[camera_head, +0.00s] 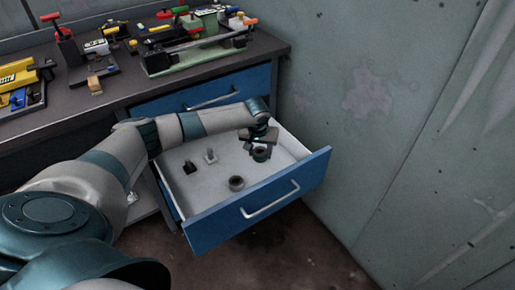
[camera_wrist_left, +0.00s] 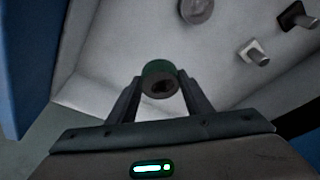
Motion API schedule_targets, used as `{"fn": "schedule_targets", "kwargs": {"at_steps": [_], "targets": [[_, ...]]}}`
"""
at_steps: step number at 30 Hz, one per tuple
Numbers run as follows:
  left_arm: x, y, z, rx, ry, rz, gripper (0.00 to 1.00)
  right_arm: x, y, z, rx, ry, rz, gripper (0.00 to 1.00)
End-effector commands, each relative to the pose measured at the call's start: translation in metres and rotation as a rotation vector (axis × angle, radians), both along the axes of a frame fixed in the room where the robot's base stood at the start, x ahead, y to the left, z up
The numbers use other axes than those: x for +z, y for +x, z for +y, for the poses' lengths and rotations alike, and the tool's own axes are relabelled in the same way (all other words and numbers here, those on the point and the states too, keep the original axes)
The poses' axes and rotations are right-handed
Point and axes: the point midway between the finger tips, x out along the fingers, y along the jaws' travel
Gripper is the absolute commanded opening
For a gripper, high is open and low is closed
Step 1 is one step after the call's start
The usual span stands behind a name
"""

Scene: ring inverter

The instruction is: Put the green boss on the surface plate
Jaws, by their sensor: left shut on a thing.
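My left gripper (camera_head: 262,143) is shut on the green boss (camera_wrist_left: 160,69), a short round piece with a dark hole in its end. The boss is between the fingertips, over the far right part of the open drawer. It also shows in the head view (camera_head: 260,155), below the gripper and looking dark. In the left wrist view the fingers (camera_wrist_left: 160,90) press on both its sides. I cannot tell for sure which thing on the bench is the surface plate. My right gripper is not in view.
The open blue drawer (camera_head: 226,228) holds a grey ring (camera_head: 236,183), a dark-based peg (camera_head: 190,168) and a pale-based peg (camera_head: 210,156). The dark bench top (camera_head: 122,87) carries tools, a long green-based fixture (camera_head: 195,54) and a wooden block (camera_head: 94,84). A wall stands at right.

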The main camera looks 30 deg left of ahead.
Motion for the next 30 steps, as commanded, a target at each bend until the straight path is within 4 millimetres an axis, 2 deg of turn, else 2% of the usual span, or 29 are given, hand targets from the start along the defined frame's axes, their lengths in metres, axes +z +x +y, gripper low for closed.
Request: {"fn": "schedule_targets", "kwargs": {"at_steps": [5,8,14,17,22,27,30], "targets": [[0.020,0.003,-0.022,-0.022,-0.003,-0.007,0.05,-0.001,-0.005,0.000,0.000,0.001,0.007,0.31],[0.039,0.003,-0.046,-0.045,-0.003,-0.008,0.05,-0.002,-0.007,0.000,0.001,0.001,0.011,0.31],[0.096,-0.010,-0.106,-0.119,-0.002,-0.010,0.05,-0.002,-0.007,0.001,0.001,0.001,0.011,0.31],[0.129,-0.026,-0.138,-0.168,0.000,-0.011,0.05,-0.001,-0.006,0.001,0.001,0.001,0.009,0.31],[0.184,-0.065,-0.184,-0.264,0.000,-0.010,0.05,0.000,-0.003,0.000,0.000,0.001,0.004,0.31],[0.222,-0.105,-0.207,-0.341,0.002,-0.008,0.05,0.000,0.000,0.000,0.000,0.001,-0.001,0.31],[0.234,-0.122,-0.212,-0.370,0.001,-0.005,0.05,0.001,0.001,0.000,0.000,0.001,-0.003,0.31]]}}
